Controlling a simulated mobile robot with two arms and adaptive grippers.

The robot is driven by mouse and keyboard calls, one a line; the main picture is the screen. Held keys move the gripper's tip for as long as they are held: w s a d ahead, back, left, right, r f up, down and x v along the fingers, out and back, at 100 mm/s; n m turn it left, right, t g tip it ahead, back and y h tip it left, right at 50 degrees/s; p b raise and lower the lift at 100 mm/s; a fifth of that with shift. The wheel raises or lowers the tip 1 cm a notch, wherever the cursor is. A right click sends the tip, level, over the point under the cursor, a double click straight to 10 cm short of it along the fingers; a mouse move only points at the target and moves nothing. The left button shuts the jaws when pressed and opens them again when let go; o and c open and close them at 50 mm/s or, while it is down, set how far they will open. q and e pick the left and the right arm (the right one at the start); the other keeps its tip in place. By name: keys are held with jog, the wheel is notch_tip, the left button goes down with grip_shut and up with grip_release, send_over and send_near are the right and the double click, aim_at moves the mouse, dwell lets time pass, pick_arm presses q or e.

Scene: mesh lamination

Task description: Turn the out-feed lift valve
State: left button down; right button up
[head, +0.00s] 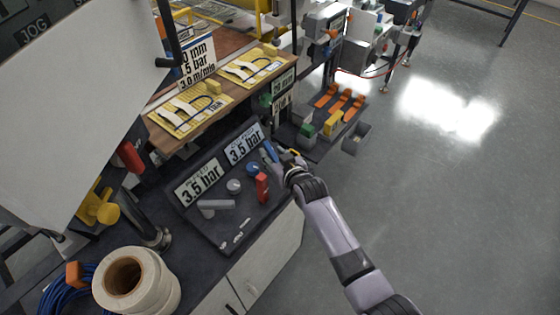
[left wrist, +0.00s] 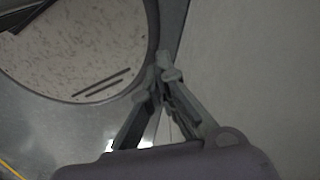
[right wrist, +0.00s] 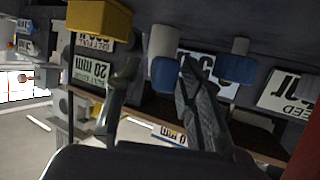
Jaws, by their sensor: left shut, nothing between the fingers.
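A dark panel (head: 222,240) on the bench carries two "3.5 bar" signs; the farther sign (head: 243,145) appears to be the out-feed one. A blue valve part (head: 269,151) is at the panel's far right end, beside that sign. My right gripper (head: 284,157) is right next to it. In the right wrist view the fingers (right wrist: 155,82) are apart, with the blue part (right wrist: 163,74) on its grey stem seen between their tips. I cannot tell whether they touch it. My left gripper (left wrist: 163,75) is shut and empty, pointing at a grey plate with a round opening.
On the panel are another blue knob (head: 253,169), a red upright part (head: 262,187) and a grey bar (head: 215,204). A holder with orange parts (head: 345,102) lies beyond. A white roll (head: 150,285) stands at lower left. The floor at right is clear.

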jog(key=v, duration=1.1)
jog(key=shift+s, duration=0.25)
jog(key=shift+r, duration=0.1)
